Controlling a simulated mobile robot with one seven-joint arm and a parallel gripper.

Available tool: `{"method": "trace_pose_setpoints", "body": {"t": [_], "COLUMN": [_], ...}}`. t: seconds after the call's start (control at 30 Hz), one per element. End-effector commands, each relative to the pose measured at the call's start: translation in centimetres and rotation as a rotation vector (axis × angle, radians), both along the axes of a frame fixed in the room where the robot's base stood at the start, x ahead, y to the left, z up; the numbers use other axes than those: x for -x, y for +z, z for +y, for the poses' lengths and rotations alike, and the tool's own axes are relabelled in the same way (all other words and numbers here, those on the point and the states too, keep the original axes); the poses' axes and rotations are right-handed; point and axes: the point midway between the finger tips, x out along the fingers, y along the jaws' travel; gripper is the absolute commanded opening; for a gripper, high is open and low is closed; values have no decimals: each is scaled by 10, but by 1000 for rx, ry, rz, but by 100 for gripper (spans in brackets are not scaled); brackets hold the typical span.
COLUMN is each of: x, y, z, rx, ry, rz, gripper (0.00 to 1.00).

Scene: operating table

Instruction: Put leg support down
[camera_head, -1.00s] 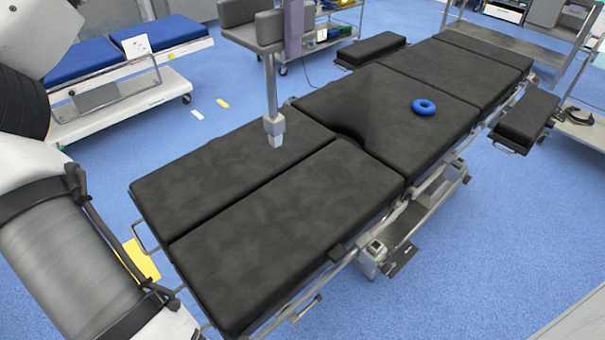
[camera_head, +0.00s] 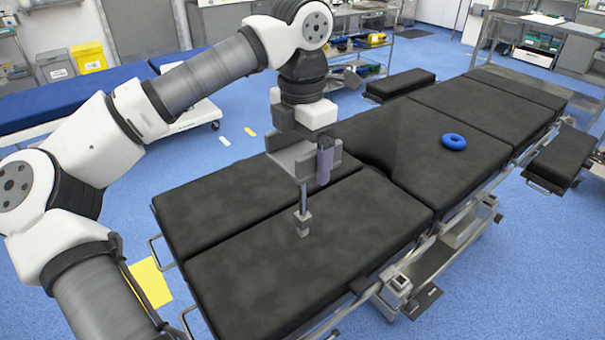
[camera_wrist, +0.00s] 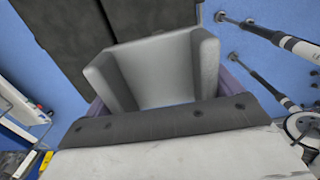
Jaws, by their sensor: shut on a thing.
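The leg support is a grey trough (camera_head: 287,158) on a thin metal rod with a small block (camera_head: 303,223) at its lower end. It hangs upright over the nearer leg section (camera_head: 290,265) of the operating table. Whether the block touches the black pad cannot be told. My gripper (camera_head: 322,160), with purple fingers, is shut on the leg support near its trough. In the wrist view the grey trough (camera_wrist: 150,70) fills the space between the purple fingers, and its rod is hidden.
A blue ring (camera_head: 453,141) lies on the table's middle section. Padded side boards (camera_head: 400,84) and (camera_head: 560,157) flank the table. Metal side rails with a clamp (camera_head: 398,285) run along the near edge. The leg pads are otherwise bare. A blue-topped cart (camera_head: 60,100) stands at back left.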

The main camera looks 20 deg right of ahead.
Motion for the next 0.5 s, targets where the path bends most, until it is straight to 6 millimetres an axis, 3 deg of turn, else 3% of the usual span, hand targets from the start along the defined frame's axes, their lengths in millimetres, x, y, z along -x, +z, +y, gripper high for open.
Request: {"method": "trace_pose_setpoints", "body": {"t": [0.5], "x": [0], "y": [-51], "z": [0], "rx": [0], "ry": [-1], "rz": [0], "gripper": [64]}}
